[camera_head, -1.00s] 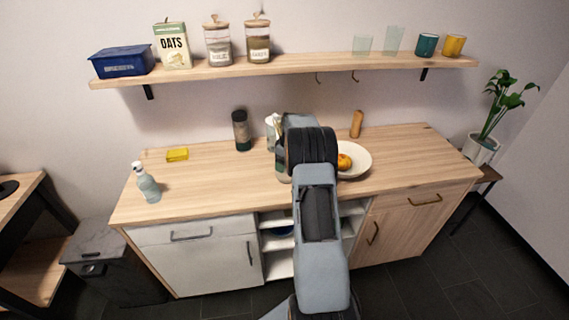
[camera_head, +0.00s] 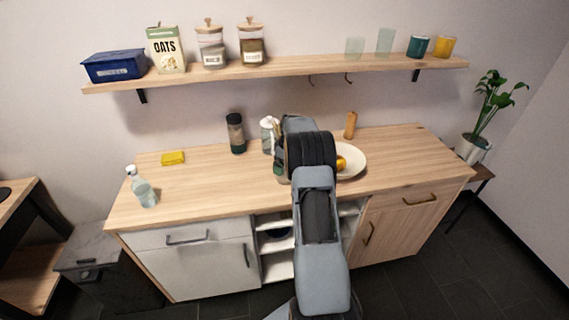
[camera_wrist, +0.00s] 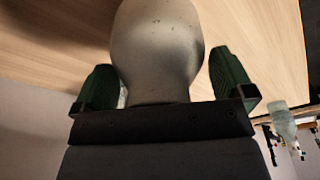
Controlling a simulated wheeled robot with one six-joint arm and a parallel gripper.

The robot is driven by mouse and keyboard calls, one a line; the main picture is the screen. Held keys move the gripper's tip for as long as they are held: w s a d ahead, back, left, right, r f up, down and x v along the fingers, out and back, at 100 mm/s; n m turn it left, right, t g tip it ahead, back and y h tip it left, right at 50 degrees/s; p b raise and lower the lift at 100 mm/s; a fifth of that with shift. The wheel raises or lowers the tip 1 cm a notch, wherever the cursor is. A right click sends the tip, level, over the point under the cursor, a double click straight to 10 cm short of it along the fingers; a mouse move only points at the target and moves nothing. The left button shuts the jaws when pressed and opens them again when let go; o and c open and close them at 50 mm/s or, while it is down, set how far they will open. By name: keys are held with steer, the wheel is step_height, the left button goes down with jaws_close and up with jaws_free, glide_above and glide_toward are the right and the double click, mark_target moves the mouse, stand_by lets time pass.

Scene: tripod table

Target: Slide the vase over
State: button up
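In the wrist view, a grey, rounded vase (camera_wrist: 157,45) with a narrower neck fills the middle, and its top edge is cut off by the frame. My gripper (camera_wrist: 163,66) has its two green fingers spread on either side of the vase. A gap shows between the fingers and the neck, so the gripper looks open around it. In the head view, my gripper (camera_head: 279,155) is over the middle of the worktop (camera_head: 215,185). My arm hides most of the gripper and the vase there.
A pale container (camera_head: 268,135) stands just behind my gripper, and a dark jar (camera_head: 236,134) left of it. A white bowl (camera_head: 356,163) with orange fruit is close on the right. A wooden mill (camera_head: 350,125) stands behind.

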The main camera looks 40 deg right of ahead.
steer(key=shift+r, duration=0.1)
step_height(320, 180, up, 14)
steer(key=s+d+b, duration=0.1)
steer(key=s, duration=0.1)
steer(key=shift+f, duration=0.25)
steer(key=shift+w, duration=0.1)
stand_by(0.7)
